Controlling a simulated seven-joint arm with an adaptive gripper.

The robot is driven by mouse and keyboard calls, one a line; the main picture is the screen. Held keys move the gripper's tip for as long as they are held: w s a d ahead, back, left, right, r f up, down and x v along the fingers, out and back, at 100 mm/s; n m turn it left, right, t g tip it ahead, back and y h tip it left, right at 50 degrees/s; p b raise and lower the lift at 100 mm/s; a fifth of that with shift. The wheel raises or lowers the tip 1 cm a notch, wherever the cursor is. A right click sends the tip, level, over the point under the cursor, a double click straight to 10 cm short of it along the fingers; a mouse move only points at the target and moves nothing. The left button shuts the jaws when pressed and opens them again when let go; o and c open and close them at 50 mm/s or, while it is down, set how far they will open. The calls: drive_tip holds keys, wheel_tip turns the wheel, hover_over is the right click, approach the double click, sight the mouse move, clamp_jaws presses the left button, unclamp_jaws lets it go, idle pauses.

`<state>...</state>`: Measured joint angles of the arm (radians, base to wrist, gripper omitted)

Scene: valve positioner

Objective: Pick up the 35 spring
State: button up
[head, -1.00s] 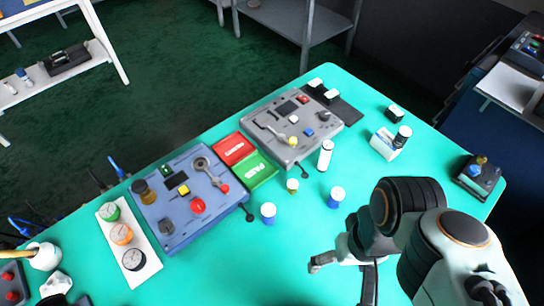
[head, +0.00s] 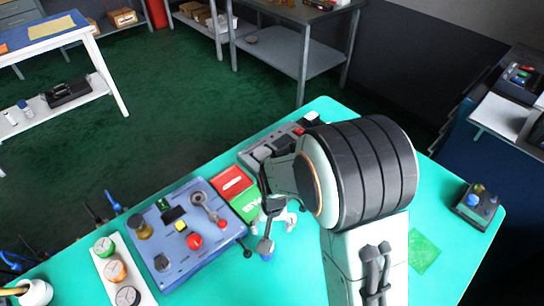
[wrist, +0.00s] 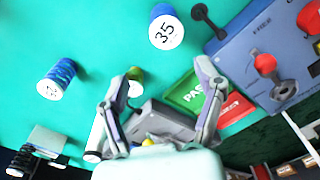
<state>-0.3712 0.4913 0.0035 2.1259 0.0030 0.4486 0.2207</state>
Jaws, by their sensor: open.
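The 35 spring is a blue cylinder with a white top marked "35" (wrist: 166,32). It stands at the top middle of the wrist view, beyond and between my fingertips and apart from them. In the head view a blue piece that looks like it (head: 266,249) shows just below my gripper (head: 276,218). My gripper (wrist: 160,76) is open and empty, its two fingers spread apart. My arm hides much of the table's right side in the head view.
Another blue spring with a white top (wrist: 57,78) stands left in the wrist view. A small yellow-green piece (wrist: 135,82) is near the left finger. A green-and-red PASS tray (wrist: 205,95) and a blue valve panel (wrist: 262,45) lie to the right.

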drive_tip(key=s+f, duration=0.1)
drive_tip(key=s+a+f, duration=0.1)
drive_tip(key=f, duration=0.1)
drive_tip(key=shift+n+g, duration=0.3)
drive_tip(key=shift+g, duration=0.1)
wheel_tip(320, 180, down, 5)
drive_tip(key=shift+r, duration=0.1)
drive_tip(key=shift+f, duration=0.7)
clamp_jaws()
